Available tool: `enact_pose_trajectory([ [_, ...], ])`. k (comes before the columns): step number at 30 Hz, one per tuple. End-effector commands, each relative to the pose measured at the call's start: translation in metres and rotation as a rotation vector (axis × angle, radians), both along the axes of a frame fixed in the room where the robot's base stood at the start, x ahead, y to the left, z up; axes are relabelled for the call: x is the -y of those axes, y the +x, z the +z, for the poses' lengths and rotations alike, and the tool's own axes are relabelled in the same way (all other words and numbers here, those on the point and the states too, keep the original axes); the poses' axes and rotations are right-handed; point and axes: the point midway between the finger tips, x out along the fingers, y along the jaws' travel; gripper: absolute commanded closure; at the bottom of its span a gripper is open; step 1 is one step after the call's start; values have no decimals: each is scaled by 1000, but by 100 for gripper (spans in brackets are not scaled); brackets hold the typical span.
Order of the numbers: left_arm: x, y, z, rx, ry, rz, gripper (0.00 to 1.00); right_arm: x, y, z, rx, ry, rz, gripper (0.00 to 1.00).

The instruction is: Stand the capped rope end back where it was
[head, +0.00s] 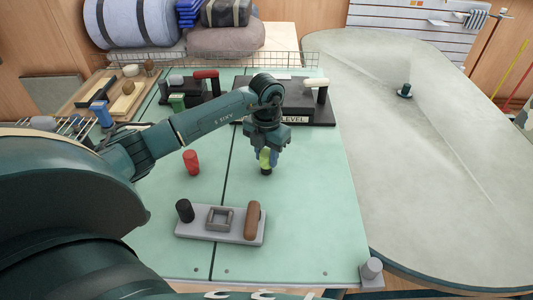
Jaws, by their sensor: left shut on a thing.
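My left gripper (265,150) is over the middle of the pale green board (310,210), pointing down. It is shut on a short yellow-green piece (264,158) with a dark lower end. This may be the capped rope end; its upper part is hidden by the fingers. I cannot tell whether its lower end touches the board. A red cylinder (191,162) stands on the board to the left. My right gripper is not in view.
A grey plate (239,235) nearer me carries a black cylinder (185,210), a square frame (219,218) and a brown rounded piece (253,219). A black box labelled "LEVEL" (318,112) stands behind the gripper. The board's right side is clear.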

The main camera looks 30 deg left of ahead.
Motion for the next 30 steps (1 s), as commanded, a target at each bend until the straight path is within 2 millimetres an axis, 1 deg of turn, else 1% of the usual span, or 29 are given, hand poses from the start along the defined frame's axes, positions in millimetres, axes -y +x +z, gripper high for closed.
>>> enact_pose_trajectory([
  [6, 0, 0, -4, 0, 0, 0, 100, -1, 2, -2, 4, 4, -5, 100],
  [7, 0, 0, -3, 1, 0, 0, 66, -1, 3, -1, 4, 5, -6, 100],
  [15, 0, 0, -3, 0, 0, 0, 44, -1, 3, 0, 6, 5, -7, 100],
  [30, 0, 0, -3, 0, 0, 0, 43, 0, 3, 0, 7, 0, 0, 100],
])
